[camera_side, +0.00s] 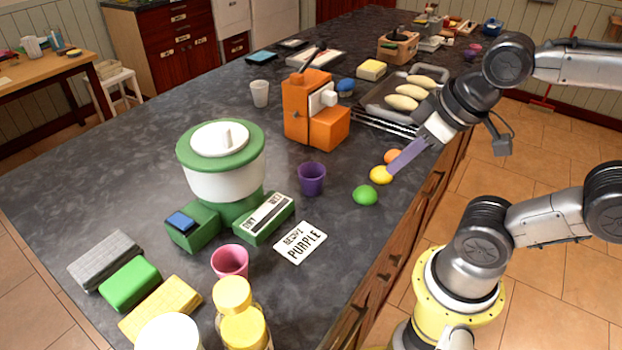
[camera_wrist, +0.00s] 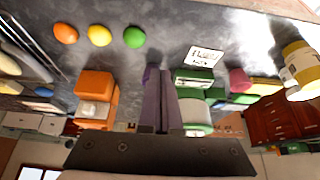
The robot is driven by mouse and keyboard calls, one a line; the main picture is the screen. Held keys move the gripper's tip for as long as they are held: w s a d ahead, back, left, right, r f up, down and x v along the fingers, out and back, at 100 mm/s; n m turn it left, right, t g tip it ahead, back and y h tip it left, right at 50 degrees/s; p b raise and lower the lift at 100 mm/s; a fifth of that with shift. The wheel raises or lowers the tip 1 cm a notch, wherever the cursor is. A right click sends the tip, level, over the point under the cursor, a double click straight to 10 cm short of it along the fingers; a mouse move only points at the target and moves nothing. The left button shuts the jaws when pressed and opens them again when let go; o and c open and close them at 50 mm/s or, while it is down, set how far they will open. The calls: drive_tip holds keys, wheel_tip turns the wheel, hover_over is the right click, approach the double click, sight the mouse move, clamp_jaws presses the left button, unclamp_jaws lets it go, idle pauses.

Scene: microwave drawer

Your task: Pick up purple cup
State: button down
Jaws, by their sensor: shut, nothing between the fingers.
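The purple cup (camera_side: 312,179) stands upright on the dark countertop in the side view, between the green-and-white machine and the green fruit. My gripper (camera_side: 393,171) is to the right of the cup and apart from it, with its purple fingers shut and empty, angled down to the left near the yellow and orange fruits. In the wrist view my gripper (camera_wrist: 161,72) shows with its fingers together.
A green fruit (camera_side: 365,195), a yellow fruit (camera_side: 381,175) and an orange fruit (camera_side: 393,157) lie along the counter's right side. An orange machine (camera_side: 297,113) stands behind the cup. A pink cup (camera_side: 230,261) and a card reading PURPLE (camera_side: 301,243) are in front.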

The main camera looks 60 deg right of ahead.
drive_tip(key=shift+c, duration=0.2)
unclamp_jaws()
idle(0.3)
